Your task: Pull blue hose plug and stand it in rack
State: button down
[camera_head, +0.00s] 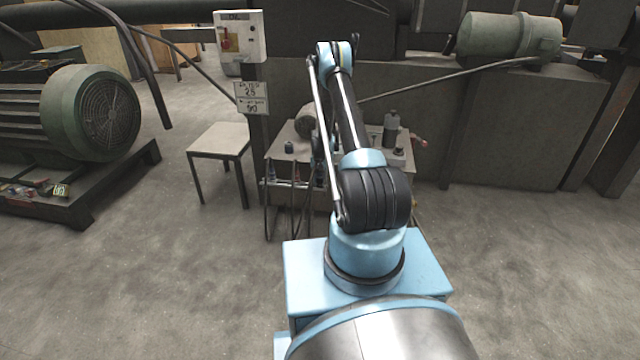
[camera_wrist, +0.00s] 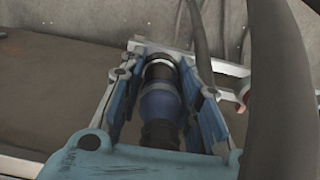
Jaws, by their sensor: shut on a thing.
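My gripper (camera_wrist: 162,58) is shut on the blue hose plug (camera_wrist: 159,104), which shows between the two jaws in the wrist view. The plug has a blue middle, a dark lower part and a dark upper part with a pale ring. In the head view my arm hides the gripper and the held plug. A hydraulic unit (camera_head: 352,188) stands behind my arm, with hoses (camera_head: 270,212) hanging at its front left. I cannot tell which part is the rack.
A thick dark hose (camera_wrist: 284,85) passes close to the gripper's right side in the wrist view. A small table (camera_head: 218,139) stands left of the unit, below a control box (camera_head: 240,37). A large green motor (camera_head: 95,112) is farther left. Floor on both sides is clear.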

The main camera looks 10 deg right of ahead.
jog(key=c, duration=1.1)
grip_release()
jog(key=shift+f, duration=0.1)
